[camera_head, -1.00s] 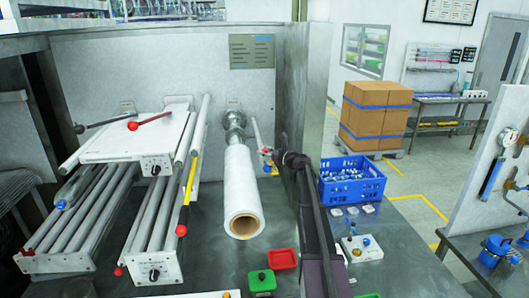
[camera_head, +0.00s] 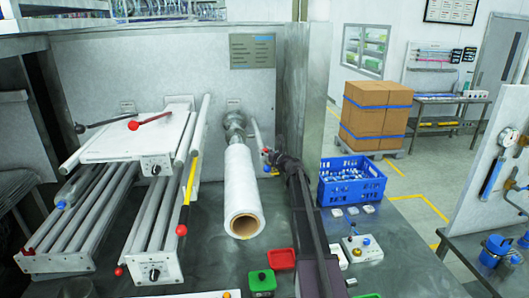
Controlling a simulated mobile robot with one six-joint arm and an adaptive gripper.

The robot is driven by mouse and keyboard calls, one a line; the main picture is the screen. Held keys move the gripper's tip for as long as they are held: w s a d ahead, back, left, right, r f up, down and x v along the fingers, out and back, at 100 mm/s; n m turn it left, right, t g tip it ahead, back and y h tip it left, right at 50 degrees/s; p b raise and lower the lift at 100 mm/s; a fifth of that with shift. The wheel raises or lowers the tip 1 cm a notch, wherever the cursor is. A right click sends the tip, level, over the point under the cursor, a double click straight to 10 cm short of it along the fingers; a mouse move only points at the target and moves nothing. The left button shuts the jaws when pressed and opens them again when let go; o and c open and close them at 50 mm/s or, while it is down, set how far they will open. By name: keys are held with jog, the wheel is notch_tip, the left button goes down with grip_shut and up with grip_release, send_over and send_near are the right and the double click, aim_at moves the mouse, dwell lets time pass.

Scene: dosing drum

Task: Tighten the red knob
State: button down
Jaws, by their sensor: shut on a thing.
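The red knob (camera_head: 265,150) shows as a small red spot at the lower end of a thin grey rod, right of the roll's metal spindle. My gripper (camera_head: 268,157) is at this knob and shut on it. The fingers are small and dark here, and my arm hides part of the grip. Other red-tipped parts are a lever with a red ball (camera_head: 133,125) on the white panel, a yellow rod with a red end (camera_head: 181,230) and a small red knob (camera_head: 118,271) at the lower roller frame. My gripper is well away from these.
A white roll (camera_head: 240,188) on a metal spindle stands close left of my gripper. A steel partition (camera_head: 309,80) rises behind my arm. A blue crate (camera_head: 352,184), a red tray (camera_head: 282,258) and a green box (camera_head: 262,281) are nearby. Bare worktop lies below the roll.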

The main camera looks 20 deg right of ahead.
jog(key=shift+w, duration=0.1)
jog(key=shift+c, duration=1.9)
grip_release()
jog(key=shift+s, duration=0.2)
jog(key=v, duration=1.1)
jog(key=shift+s, duration=0.35)
jog(key=shift+d, duration=0.1)
